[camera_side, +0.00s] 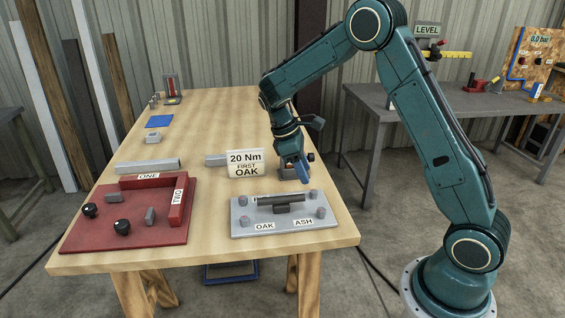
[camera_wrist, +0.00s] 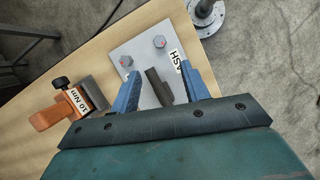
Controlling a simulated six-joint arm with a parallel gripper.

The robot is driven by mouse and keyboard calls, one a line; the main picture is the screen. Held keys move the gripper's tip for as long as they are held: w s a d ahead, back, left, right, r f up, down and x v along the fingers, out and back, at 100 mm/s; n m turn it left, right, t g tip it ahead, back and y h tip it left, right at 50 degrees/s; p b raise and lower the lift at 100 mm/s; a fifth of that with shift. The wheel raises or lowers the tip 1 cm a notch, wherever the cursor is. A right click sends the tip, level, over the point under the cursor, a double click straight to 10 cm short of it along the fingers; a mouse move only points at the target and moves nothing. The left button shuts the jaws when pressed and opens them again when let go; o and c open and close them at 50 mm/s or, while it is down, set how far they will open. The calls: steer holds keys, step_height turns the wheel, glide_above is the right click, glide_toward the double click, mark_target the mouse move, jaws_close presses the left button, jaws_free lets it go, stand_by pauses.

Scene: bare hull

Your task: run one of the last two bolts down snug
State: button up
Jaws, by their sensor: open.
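A grey plate (camera_side: 262,210) lies near the table's front right, with several hex bolts at its corners, one of them a bolt (camera_side: 321,212) by the ASH label (camera_side: 304,220). The OAK label (camera_side: 264,226) is at its front left. A dark bar (camera_side: 278,199) spans its middle. My gripper (camera_side: 305,180) is open above the plate's back right edge. In the wrist view my gripper (camera_wrist: 160,68) has a dark block (camera_wrist: 159,87) between its fingers, below them. Two bolts with red marks (camera_wrist: 159,41) (camera_wrist: 127,62) show past the fingers. I cannot tell how tight the bolts are.
A sign (camera_side: 246,164) reads 20 Nm, FIRST OAK, behind the plate. An orange-handled tool (camera_wrist: 50,117) labelled 10 Nm lies beside the plate. A red fixture (camera_side: 120,232) marked ONE and TWO stands at left, with black knobs.

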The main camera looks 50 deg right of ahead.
mark_target(320, 209)
steer(key=shift+d+f, duration=0.1)
steer(key=shift+f, duration=0.15)
steer(key=x, duration=1.3)
steer(key=shift+s+f, duration=0.2)
steer(key=c, duration=1)
